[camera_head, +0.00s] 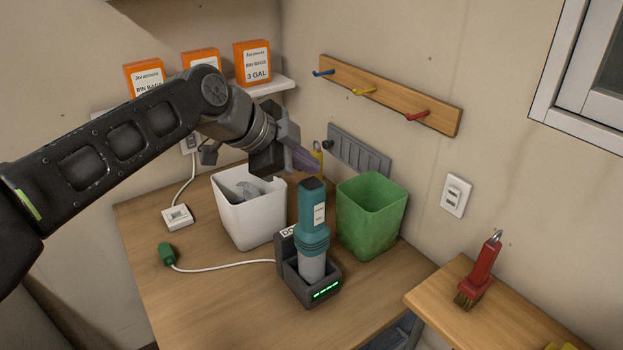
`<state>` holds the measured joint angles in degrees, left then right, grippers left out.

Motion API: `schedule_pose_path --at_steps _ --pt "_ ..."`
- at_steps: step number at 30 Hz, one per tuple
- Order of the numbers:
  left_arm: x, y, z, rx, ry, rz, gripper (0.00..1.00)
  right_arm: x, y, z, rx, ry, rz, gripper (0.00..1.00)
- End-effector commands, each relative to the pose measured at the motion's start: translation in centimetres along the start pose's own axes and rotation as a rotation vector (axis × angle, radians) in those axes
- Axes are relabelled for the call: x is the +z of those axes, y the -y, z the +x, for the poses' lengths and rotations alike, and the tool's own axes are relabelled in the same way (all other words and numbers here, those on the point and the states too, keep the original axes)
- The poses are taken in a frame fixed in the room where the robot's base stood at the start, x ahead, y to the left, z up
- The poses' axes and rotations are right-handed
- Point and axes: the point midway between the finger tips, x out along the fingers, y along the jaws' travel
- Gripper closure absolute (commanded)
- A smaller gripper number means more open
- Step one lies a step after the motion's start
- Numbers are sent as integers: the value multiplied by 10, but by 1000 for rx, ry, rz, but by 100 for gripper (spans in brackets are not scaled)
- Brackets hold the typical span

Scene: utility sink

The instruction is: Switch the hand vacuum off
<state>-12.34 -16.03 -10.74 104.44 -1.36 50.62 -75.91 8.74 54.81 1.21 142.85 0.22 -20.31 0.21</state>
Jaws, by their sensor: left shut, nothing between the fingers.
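The teal hand vacuum (312,222) stands upright in a dark charging dock (310,290) on the wooden table. A row of green lights glows on the dock's front. The vacuum has a dark top end and a pale label on its side. I cannot make out its switch or the switch's position. My left gripper (310,162) is shut and empty, with its fingertips just above and slightly behind the vacuum's top in the picture. I cannot tell whether they touch it. My right gripper is not in view.
A white bin (250,222) with grey contents stands left of the vacuum, and a green bin (370,215) close on its right. A white cord runs from the dock to a green plug (167,254) lying loose. A white socket box (177,217) sits farther back. The front-left tabletop is clear.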

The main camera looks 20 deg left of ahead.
Motion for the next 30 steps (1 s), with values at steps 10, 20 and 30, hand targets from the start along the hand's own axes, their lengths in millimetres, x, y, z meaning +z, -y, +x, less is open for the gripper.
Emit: schedule_pose_path --at_steps 10,20,30 --pt "-20 20 -27 0 0 0 100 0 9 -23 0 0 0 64" --pt "-30 29 -40 0 0 1 100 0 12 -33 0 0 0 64" --pt "-29 29 -40 0 0 0 100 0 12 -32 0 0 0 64"
